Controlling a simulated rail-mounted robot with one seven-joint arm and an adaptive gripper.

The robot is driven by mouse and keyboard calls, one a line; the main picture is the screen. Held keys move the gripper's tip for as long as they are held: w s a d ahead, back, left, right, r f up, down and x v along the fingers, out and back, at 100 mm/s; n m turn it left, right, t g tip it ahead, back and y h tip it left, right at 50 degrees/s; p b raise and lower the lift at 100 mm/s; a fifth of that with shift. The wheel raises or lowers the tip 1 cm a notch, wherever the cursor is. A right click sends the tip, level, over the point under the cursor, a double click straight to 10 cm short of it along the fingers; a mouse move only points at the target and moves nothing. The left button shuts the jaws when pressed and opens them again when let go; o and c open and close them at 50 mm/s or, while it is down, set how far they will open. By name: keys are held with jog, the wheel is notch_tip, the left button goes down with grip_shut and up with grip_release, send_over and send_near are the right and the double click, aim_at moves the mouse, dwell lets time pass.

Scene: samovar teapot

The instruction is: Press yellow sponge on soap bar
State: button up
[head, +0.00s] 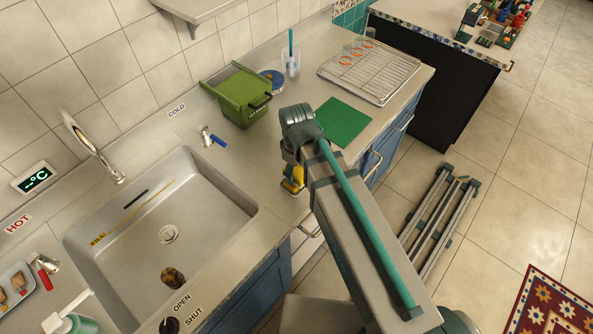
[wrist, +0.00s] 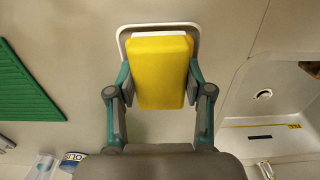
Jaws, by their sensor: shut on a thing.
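The yellow sponge (wrist: 160,75) is gripped between the two fingers of my gripper (wrist: 160,85) in the wrist view. Beyond its far end a thin white edge (wrist: 160,34) shows, perhaps the soap bar; the sponge covers most of what lies there. A white-rimmed, shallow dish (wrist: 120,40) surrounds that spot on the counter. Whether the sponge touches the soap cannot be told. In the head view the sponge (head: 298,173) shows as a small yellow patch low over the counter's front part, left of my arm, which hides most of the gripper.
The sink (head: 165,225) lies to the left. A green bin (head: 240,97) stands near the wall, a green mat (head: 343,121) lies right of my arm, and a wire rack (head: 370,70) sits beyond. A blue round tin (head: 272,80) and a clear cup (head: 291,62) stand at the back.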

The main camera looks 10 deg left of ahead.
aim_at(297, 170)
jog(key=shift+r+p, duration=2.05)
jog(key=shift+r, duration=1)
